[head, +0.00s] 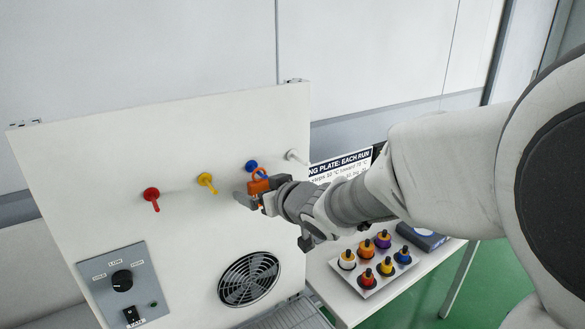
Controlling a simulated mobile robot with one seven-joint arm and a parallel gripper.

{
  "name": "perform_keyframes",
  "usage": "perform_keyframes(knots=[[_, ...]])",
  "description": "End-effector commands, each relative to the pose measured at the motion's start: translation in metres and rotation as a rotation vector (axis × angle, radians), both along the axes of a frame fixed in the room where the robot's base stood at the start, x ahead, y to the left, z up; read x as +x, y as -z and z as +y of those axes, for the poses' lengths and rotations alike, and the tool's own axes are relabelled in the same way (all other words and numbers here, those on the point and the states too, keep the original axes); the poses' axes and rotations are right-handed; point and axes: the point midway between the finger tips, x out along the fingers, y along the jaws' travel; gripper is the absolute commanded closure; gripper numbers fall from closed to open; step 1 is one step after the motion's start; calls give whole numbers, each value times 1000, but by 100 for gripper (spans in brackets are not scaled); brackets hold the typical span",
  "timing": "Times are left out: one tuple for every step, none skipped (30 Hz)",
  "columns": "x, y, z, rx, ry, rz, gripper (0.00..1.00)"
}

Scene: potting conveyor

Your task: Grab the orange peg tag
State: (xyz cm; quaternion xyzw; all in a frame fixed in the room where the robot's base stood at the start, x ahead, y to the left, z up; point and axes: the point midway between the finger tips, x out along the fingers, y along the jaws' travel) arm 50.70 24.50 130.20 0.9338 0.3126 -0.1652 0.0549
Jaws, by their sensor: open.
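An orange piece (258,184), apparently the orange peg tag, shows at the white upright panel (110,165), right at the tip of my gripper (254,192). My gripper reaches in from the right and its jaws are open around or beside the orange piece; I cannot tell which. The grey jaws hide part of the orange piece. I cannot tell whether they touch it.
A red peg (151,195), a yellow peg (206,180), a blue peg (251,165) and a white peg (294,156) stick out nearby. Below are a fan grille (249,278) and a control box (124,283). A tray (370,293) of several coloured, black-topped pieces stands right.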

Motion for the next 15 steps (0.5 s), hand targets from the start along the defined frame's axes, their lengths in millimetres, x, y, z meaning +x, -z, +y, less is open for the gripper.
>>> perform_keyframes(knots=[[1, 1, 1, -1, 0, 1, 3], [2, 1, 1, -1, 0, 1, 3], [2, 1, 2, 0, 0, 0, 3], [2, 1, 1, 0, 0, 0, 3], [2, 1, 1, 0, 0, 0, 3], [2, 1, 1, 0, 0, 0, 3], [2, 1, 1, 0, 0, 0, 3], [2, 1, 1, 0, 0, 0, 3], [2, 1, 1, 0, 0, 0, 8], [2, 1, 1, 0, 0, 0, 13], [2, 1, 1, 0, 0, 0, 19], [2, 1, 1, 0, 0, 0, 26], [2, 1, 1, 0, 0, 0, 31], [2, 1, 1, 0, 0, 0, 37], [2, 1, 1, -1, 0, -1, 44]])
